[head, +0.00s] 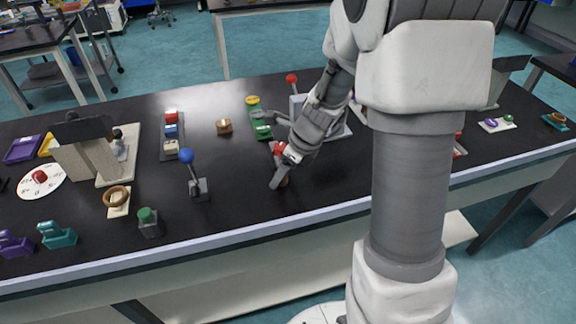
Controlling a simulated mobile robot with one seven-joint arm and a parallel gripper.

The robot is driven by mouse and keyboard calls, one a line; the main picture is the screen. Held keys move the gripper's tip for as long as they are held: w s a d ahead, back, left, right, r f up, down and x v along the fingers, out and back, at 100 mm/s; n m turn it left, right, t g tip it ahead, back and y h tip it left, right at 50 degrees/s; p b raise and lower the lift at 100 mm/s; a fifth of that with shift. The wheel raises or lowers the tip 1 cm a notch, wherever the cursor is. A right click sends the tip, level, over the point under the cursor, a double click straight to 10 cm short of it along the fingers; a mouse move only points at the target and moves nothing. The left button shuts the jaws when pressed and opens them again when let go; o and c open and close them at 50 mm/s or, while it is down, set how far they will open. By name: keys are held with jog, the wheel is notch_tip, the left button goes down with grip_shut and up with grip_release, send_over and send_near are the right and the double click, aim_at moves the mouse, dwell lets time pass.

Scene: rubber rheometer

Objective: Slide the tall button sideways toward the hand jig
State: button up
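My gripper (279,167) reaches down to the black bench top near its front middle. A small brown thing (284,181) shows beside the fingers, mostly hidden by them. I cannot tell whether the fingers hold it or only stand by it, or whether it is the tall button. A green-topped button on a dark box (149,222) stands apart, near the front edge at left. A short brown knob (224,127) sits behind and left of my gripper. I cannot make out for sure which thing is the hand jig.
A blue-ball lever (188,172) stands left of my gripper. A block with red, blue and cream switches (171,131) and a green piece (263,132) lie farther back. A red-ball lever (292,80) is behind my wrist. Bare bench lies between blue lever and gripper.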

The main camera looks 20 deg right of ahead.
jog(key=shift+f, duration=0.1)
grip_shut()
dwell(0.4)
